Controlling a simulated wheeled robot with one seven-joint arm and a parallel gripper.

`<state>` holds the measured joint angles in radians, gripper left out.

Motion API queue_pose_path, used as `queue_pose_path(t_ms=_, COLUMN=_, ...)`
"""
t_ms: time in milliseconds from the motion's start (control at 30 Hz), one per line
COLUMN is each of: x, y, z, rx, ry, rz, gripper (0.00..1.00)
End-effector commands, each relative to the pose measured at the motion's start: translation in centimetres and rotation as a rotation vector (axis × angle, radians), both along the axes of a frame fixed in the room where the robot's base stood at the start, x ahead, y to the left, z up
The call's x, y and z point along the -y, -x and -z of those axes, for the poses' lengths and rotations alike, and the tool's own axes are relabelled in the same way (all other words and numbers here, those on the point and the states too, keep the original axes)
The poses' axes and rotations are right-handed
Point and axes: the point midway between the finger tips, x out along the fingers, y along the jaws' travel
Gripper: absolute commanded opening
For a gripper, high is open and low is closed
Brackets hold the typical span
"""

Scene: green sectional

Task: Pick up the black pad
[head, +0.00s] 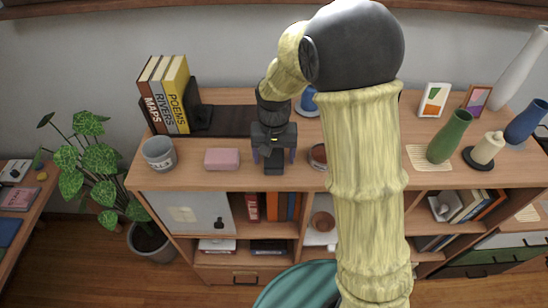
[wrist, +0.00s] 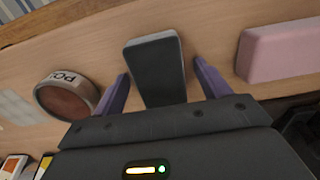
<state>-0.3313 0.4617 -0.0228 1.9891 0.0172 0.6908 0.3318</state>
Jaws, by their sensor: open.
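The black pad (wrist: 156,72) is a flat, dark rectangle with a lighter rim, lying on the wooden shelf top. In the wrist view it sits between the two purple fingers of my gripper (wrist: 161,88), with a gap on each side. In the head view my gripper (head: 275,157) is over the shelf top near its front edge, pointing down with its fingers apart. The dark end of the pad (head: 274,167) shows between them. The pad's near end in the wrist view is hidden by the gripper body.
A pink block (head: 222,159) lies left of my gripper in the head view, and a cup with a brown inside (head: 318,155) stands close on its right. A grey cup (head: 159,153), books (head: 167,95) and a dark runner (head: 231,121) are farther left and back.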

Motion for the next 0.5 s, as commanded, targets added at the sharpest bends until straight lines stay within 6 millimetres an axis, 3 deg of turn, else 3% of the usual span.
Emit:
queue_pose_path(t_ms=100, x=0.0, y=-0.01, z=-0.03, rx=0.0, ry=0.0, rz=0.0, gripper=0.72)
queue_pose_path(t_ms=333, x=0.0, y=0.0, z=-0.03, rx=0.0, ry=0.0, rz=0.0, gripper=0.28)
queue_pose_path(t_ms=500, x=0.0, y=-0.01, z=-0.03, rx=0.0, ry=0.0, rz=0.0, gripper=0.24)
